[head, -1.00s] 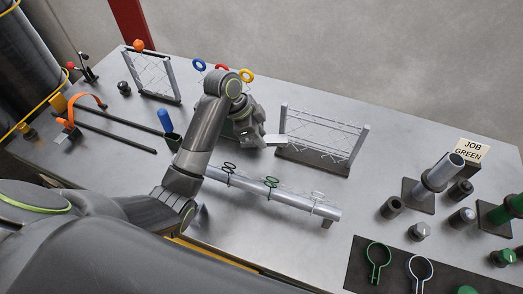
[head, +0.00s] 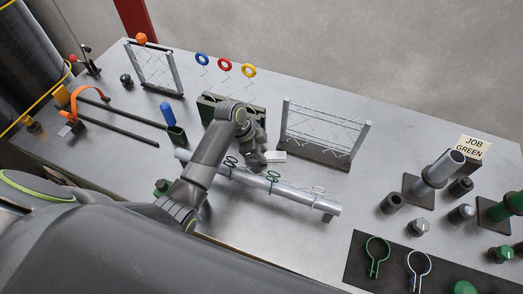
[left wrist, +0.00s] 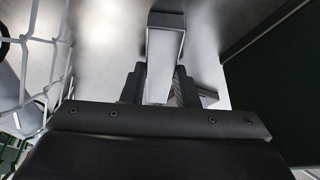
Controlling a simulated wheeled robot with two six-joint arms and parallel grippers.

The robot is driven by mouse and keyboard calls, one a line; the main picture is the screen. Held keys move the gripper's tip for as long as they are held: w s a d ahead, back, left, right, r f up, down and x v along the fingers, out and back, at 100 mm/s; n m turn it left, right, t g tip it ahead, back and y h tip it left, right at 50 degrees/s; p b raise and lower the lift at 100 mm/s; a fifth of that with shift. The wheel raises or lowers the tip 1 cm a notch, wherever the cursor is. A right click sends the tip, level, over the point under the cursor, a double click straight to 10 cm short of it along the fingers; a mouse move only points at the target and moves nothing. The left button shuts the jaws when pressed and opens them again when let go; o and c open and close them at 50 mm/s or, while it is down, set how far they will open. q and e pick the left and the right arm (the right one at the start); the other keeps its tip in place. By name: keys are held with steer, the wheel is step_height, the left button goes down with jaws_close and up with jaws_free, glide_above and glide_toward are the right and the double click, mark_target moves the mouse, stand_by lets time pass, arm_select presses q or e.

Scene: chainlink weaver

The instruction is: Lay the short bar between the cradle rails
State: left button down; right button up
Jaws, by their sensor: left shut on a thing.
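My left gripper (head: 261,156) is over the middle of the table, just behind the silver tube with clips. It is shut on a short pale bar (head: 276,156), whose end sticks out to the right. In the left wrist view the bar (left wrist: 164,50) runs between the two dark fingers (left wrist: 160,88). I cannot tell whether the bar touches the table. My right gripper is not in view.
A silver tube (head: 295,196) with clips lies in front of the gripper. A mesh frame (head: 322,135) stands close on the right, another (head: 155,72) at the back left. A dark green rack (head: 211,108) with coloured rings is behind. Cylinders crowd the right side.

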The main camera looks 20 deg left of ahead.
arm_select(q)
steer(key=c, duration=1.5)
jaws_free()
steer(key=o, duration=0.4)
